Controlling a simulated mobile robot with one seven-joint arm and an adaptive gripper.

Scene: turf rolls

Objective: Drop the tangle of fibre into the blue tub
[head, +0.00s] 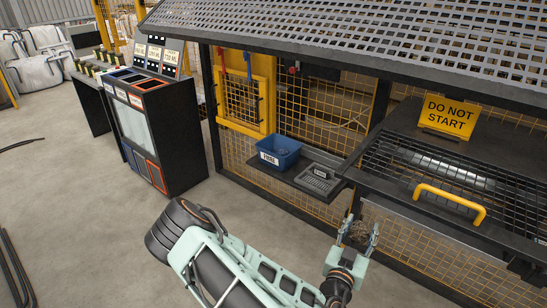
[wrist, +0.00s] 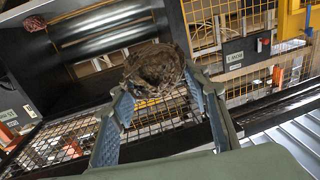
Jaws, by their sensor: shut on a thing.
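The tangle of fibre (wrist: 155,70) is a brown, nest-like clump. My gripper (wrist: 160,88) is shut on it, with the clump between the fingertips in the wrist view. In the head view my gripper (head: 358,234) is at the lower right, in front of the mesh guard, and the brown clump (head: 357,232) shows between its fingers. The blue tub (head: 279,153) stands on a dark shelf against the yellow mesh, with a white label on its front. It is up and to the left of my gripper, clearly apart from it. Something dark lies inside the tub.
A grey tray (head: 319,178) sits on the shelf right of the tub. A barred guard with a yellow handle (head: 450,200) is to the right, below a yellow "DO NOT START" sign (head: 449,115). A black cabinet (head: 160,125) stands left. The concrete floor (head: 90,220) is mostly clear.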

